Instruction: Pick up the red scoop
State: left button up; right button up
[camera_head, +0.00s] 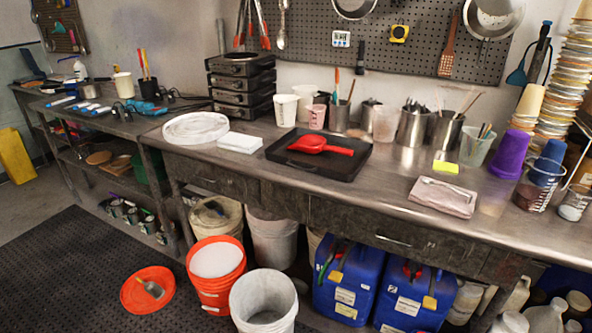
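The red scoop (318,145) lies in a black tray (286,158) on the metal workbench, with its handle pointing right. Nothing covers it and nothing touches it but the tray. Neither of my grippers shows in the head view.
The workbench (395,190) has white cups (286,110) and metal canisters (411,126) behind the tray. A white round lid (196,128) lies left of it, and a folded cloth (443,196) lies right. Orange (215,262) and white (263,300) buckets and blue jugs (347,283) stand below.

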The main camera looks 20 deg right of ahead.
aim_at(312, 143)
jog(key=i+z, duration=0.2)
jog(key=i, duration=0.5)
jog(key=i+j+z, duration=0.2)
jog(key=i, duration=0.5)
